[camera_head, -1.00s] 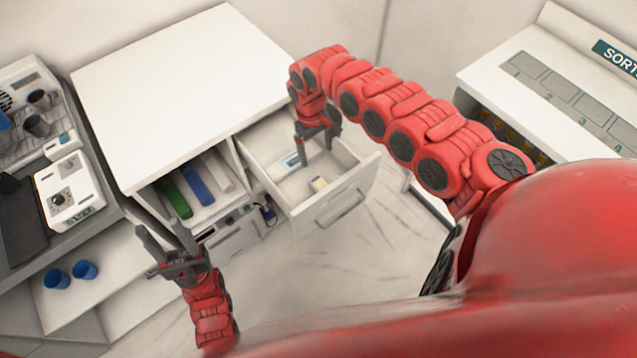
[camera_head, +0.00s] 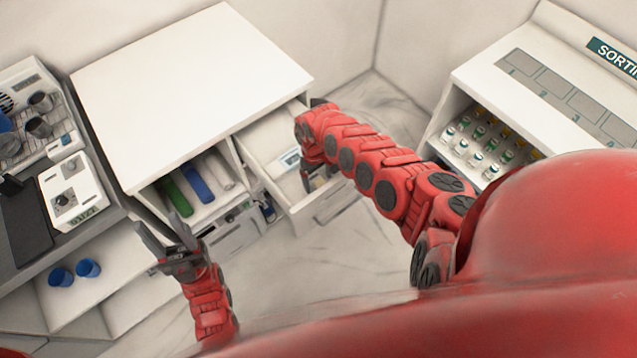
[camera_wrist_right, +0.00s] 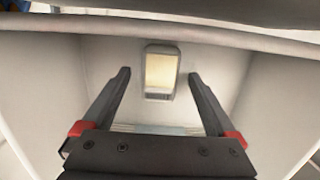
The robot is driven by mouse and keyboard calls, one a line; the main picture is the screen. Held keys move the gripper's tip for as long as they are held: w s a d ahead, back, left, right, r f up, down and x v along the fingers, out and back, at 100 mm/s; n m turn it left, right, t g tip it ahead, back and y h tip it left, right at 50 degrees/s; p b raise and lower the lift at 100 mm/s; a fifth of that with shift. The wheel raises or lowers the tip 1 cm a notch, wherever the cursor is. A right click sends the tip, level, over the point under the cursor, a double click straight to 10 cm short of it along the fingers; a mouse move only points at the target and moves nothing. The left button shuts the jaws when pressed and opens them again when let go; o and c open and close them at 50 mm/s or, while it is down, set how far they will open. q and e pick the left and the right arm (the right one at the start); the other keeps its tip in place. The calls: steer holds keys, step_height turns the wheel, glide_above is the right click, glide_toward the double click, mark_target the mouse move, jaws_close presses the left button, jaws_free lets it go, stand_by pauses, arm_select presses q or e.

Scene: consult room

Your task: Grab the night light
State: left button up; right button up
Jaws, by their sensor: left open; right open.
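The night light (camera_wrist_right: 161,72), a small pale body with a yellowish panel and a grey end, lies in the open drawer (camera_wrist_right: 235,60) in the right wrist view. My right gripper (camera_wrist_right: 159,74) is open, its fingers pointing into the drawer with one on each side of the night light. I see no contact, and the gap in depth is hard to judge. In the head view my right gripper (camera_head: 318,178) is low over the drawer and the night light is hidden behind it. My left gripper (camera_head: 158,222) is open and empty, left of the drawer.
The drawer (camera_head: 335,200) extends from a white cabinet (camera_head: 190,90) with green, blue and white binders on a shelf. A flat light-blue item (camera_head: 290,158) lies in the drawer. A sorting shelf (camera_head: 540,85) stands right. Blue cups (camera_head: 88,267) sit lower left.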

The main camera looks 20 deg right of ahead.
steer(key=shift+f, duration=0.2)
jaws_close()
stand_by(0.4)
steer(key=shift+r, duration=0.1)
steer(key=shift+r, duration=0.2)
step_height(320, 180, up, 18)
steer(key=p, duration=0.3)
steer(key=shift+f, duration=0.25)
